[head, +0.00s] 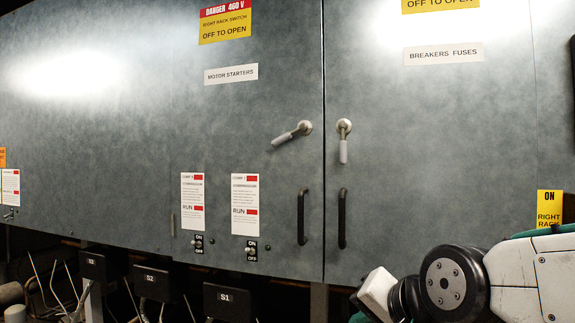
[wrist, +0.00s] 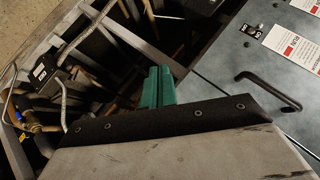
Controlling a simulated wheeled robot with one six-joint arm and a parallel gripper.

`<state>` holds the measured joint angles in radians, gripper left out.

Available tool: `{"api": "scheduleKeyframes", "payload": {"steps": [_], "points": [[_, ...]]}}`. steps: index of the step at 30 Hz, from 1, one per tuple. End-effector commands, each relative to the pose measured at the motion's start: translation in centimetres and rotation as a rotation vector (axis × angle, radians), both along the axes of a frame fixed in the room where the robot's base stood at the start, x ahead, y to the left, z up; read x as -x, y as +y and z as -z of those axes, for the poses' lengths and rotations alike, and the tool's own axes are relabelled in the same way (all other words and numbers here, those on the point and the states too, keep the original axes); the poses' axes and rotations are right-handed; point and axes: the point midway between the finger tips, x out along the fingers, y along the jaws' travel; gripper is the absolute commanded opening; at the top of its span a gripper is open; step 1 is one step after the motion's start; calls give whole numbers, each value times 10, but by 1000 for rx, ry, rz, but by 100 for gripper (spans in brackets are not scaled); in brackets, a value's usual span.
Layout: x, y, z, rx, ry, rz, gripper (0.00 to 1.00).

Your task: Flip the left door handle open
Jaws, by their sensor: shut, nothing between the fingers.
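The left door handle (head: 292,133) is a light grey lever on a round pivot, near the right edge of the left door (head: 265,90). It is tilted, its free end pointing down and left. The right door handle (head: 344,141) hangs straight down from its pivot. My gripper (wrist: 158,86) shows green fingers pressed together, with nothing between them, in the wrist view. The fingertips cannot be made out in the head view, where my arm is at the lower right, below and right of the handles. Neither lever shows in the wrist view.
Black fixed pulls (head: 303,217) (head: 343,218) stand below the levers; one pull (wrist: 268,88) also shows in the wrist view. Toggle switches (head: 251,251) and labels (head: 245,204) sit on the left door. Pipes and cables (head: 80,290) lie under the cabinet. The space before the doors looks clear.

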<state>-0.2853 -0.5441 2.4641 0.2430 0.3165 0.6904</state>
Motion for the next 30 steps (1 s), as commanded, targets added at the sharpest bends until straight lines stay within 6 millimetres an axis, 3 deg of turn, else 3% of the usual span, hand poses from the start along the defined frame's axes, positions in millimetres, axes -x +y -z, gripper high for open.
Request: {"api": "scheduleKeyframes", "payload": {"steps": [1, 3, 9, 13, 18, 25, 30], "points": [[-19, 21, -16, -124, -63, 50, 0], [-42, 45, -41, -319, -153, 130, 0], [-80, 93, -111, -921, -359, 322, 0], [-83, 110, -146, -1300, -462, 392, 0], [-72, 118, -171, -1659, -560, 417, 0], [-63, 118, -182, -1844, -618, 410, 0], [-80, 115, -193, -1853, -625, 411, 0]]}}
